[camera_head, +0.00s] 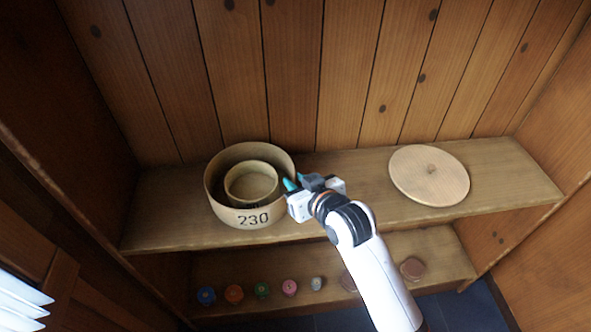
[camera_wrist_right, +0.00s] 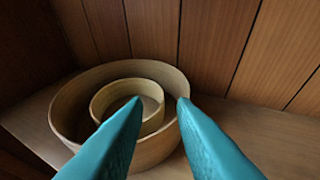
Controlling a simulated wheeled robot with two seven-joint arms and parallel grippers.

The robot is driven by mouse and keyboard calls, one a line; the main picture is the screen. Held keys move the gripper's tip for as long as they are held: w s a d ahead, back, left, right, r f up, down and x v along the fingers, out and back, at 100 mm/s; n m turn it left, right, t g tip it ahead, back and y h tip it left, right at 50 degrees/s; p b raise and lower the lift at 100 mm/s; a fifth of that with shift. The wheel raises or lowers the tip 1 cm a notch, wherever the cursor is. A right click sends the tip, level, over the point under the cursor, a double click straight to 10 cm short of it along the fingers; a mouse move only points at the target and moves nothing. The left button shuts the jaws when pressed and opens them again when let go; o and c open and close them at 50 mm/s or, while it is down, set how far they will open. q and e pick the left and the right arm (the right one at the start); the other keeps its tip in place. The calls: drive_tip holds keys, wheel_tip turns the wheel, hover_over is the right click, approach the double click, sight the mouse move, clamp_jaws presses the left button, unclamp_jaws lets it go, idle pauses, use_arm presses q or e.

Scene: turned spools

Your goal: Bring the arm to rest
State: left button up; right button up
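My right gripper (camera_head: 295,182) is at the right side of a round wooden tub (camera_head: 250,219) marked 230 on the upper shelf. In the right wrist view its two teal fingers (camera_wrist_right: 159,104) are apart with nothing held between them. The right fingertip overlaps the tub's rim (camera_wrist_right: 75,92) in that view; I cannot tell whether they touch. A smaller round wooden container (camera_head: 251,184) sits inside the tub and also shows in the right wrist view (camera_wrist_right: 126,88).
A round wooden lid (camera_head: 430,175) with a small knob lies on the upper shelf (camera_head: 510,180) at right. The lower shelf (camera_head: 450,262) holds several small spools, including blue (camera_head: 206,295), orange (camera_head: 234,293), green (camera_head: 262,290) and pink (camera_head: 289,288). My right forearm hides part of it.

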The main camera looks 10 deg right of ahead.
drive_tip(key=s+d+f+m+g+h, duration=0.1)
drive_tip(key=s+d+f+g+h, duration=0.25)
drive_tip(key=s, duration=0.55)
drive_tip(key=s+d+f+g, duration=0.35)
drive_tip(key=s+d, duration=0.25)
drive_tip(key=s, duration=0.3)
drive_tip(key=s+d+f+m+g+h, duration=0.1)
drive_tip(key=s+d+f+g, duration=0.1)
drive_tip(key=s+d+f, duration=0.5)
drive_tip(key=s+a+f+g, duration=0.1)
drive_tip(key=s+f, duration=0.1)
drive_tip(key=f, duration=1)
drive_tip(key=s+a+f, duration=0.1)
drive_tip(key=a+f, duration=0.1)
drive_tip(key=f, duration=0.9)
drive_tip(key=s+d+f+g, duration=0.1)
drive_tip(key=s+d+f, duration=0.2)
drive_tip(key=s+f, duration=1.3)
drive_tip(key=shift+s+d+f, duration=0.2)
